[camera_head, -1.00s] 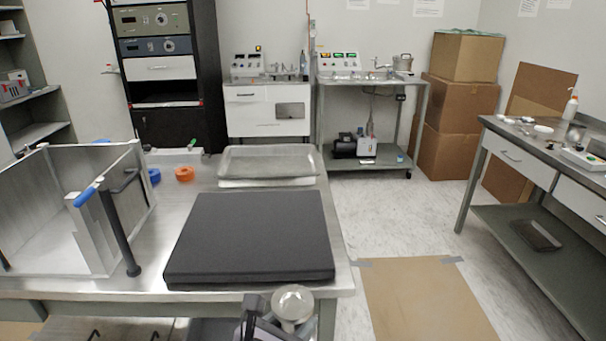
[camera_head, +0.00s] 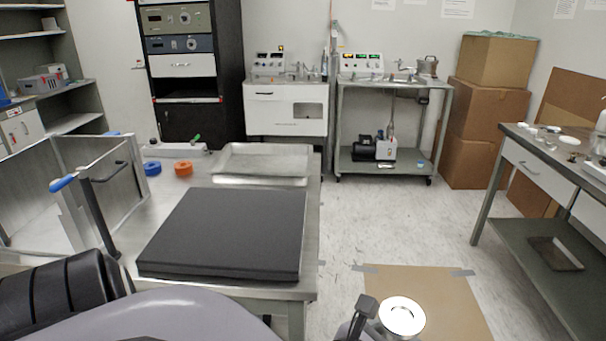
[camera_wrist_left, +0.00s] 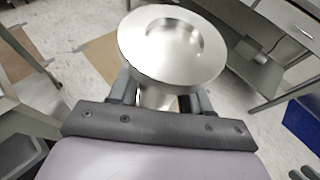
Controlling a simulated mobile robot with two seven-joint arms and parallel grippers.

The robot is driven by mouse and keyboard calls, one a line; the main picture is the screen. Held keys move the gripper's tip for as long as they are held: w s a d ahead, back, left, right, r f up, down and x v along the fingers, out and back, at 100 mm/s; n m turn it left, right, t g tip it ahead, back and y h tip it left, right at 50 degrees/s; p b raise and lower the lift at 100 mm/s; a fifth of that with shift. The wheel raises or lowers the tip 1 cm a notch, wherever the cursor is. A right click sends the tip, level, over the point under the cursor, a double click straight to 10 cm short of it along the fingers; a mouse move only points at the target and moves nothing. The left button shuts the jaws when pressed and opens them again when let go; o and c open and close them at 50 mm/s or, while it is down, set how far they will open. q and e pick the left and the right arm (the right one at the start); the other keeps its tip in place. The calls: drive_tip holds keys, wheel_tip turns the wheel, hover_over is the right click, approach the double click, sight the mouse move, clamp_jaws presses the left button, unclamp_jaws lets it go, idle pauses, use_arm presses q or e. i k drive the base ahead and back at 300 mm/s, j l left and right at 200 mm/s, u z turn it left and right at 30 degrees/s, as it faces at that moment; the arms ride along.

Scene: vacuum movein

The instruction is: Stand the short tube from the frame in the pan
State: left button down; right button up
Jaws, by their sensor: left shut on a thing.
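My left gripper (camera_head: 368,312) is shut on the short tube (camera_head: 402,316), a shiny metal piece with a round flange. It is held flange up, in the air past the table's right edge, over the floor. In the left wrist view, the flange with its round recess (camera_wrist_left: 172,45) fills the upper middle, in front of the fingers (camera_wrist_left: 157,98); the tube's lower part is mostly hidden. The pan (camera_head: 264,160) is a shallow metal tray at the back of the steel table, and looks empty. My right gripper is not in view.
A thick black pad (camera_head: 228,232) lies on the table in front of the pan. A metal-walled open box (camera_head: 100,185) with a black post and blue-tipped handle stands at left. Orange (camera_head: 183,168) and blue (camera_head: 153,168) rings lie behind. A side bench (camera_head: 545,160) stands right.

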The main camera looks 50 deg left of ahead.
sight(283, 168)
drive_tip(key=i+l+z, duration=0.35)
drive_tip(key=i+z, duration=0.15)
drive_tip(key=i+u, duration=0.25)
drive_tip(key=i, duration=0.15)
drive_tip(key=i+l+u, duration=0.2)
drive_tip(key=i, duration=0.2)
drive_tip(key=i+u, duration=0.4)
drive_tip(key=i+j+u, duration=0.1)
drive_tip(key=u, duration=0.25)
drive_tip(key=i+u, duration=0.6)
drive_tip(key=u, duration=0.2)
drive_tip(key=i+j+u, duration=0.1)
drive_tip(key=i+u, duration=0.45)
drive_tip(key=u, duration=0.2)
